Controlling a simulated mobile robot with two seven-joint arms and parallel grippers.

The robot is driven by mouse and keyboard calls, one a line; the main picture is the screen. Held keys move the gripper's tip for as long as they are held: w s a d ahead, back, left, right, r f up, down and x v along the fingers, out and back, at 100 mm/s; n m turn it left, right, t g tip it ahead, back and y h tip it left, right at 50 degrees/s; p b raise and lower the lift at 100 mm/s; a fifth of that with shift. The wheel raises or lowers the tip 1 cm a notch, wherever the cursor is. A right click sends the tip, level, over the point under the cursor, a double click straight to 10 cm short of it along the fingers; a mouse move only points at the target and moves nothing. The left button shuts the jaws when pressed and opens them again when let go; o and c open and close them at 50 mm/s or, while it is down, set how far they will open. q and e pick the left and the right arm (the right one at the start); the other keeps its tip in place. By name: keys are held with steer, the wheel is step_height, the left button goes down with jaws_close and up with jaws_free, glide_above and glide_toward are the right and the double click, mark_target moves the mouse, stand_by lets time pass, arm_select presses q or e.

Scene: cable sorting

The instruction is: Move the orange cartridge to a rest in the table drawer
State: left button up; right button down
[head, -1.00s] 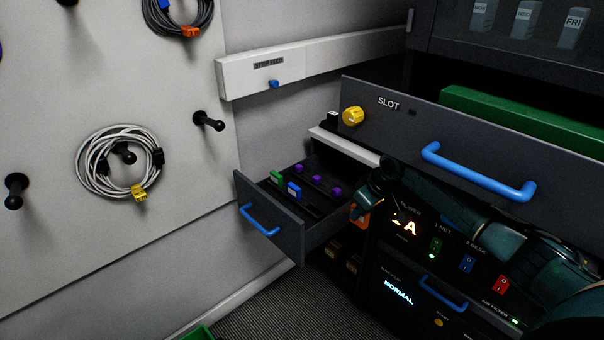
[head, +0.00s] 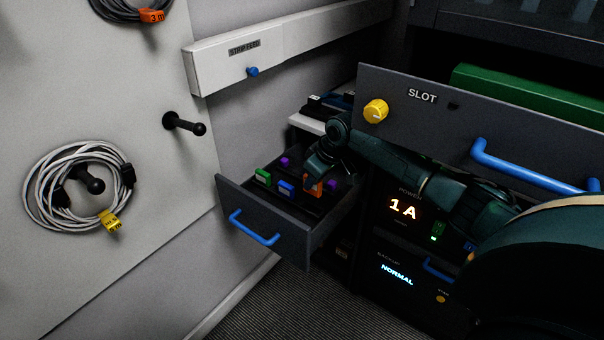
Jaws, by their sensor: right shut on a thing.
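The table drawer (head: 268,221) stands open at the middle of the head view, with a blue handle on its dark front. In it, a green cartridge (head: 263,176) and a blue cartridge (head: 285,188) sit side by side near the front, with purple pieces (head: 333,184) behind. My right gripper (head: 316,176) reaches in over the drawer from the right and is shut on the orange cartridge (head: 313,190). The cartridge is at the drawer's right part, partly hidden by the fingers. I cannot tell whether it touches a rest. My left gripper is out of view.
A larger drawer front labelled SLOT (head: 440,118), with a yellow knob (head: 375,111) and blue handle, juts out above my right arm. A power panel (head: 403,208) is below it. The pegboard (head: 120,265) with coiled cables is at left.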

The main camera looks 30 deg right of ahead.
mark_target(311, 193)
steer(key=shift+w+f+b, duration=0.1)
steer(key=shift+f+b, duration=0.2)
steer(key=shift+b, duration=0.1)
step_height(311, 193, down, 2)
steer(key=b, duration=0.2)
steer(key=shift+f+b, duration=0.1)
steer(key=shift+b, duration=0.25)
steer(key=shift+f+b, duration=0.65)
steer(key=shift+b, duration=0.25)
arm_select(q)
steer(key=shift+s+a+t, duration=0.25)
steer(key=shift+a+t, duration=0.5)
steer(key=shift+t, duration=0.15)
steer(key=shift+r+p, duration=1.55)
arm_select(e)
steer(key=shift+f, duration=0.1)
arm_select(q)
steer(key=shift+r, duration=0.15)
arm_select(e)
steer(key=shift+f, duration=1.4)
stand_by(1.3)
steer(key=c, duration=1.3)
jaws_free()
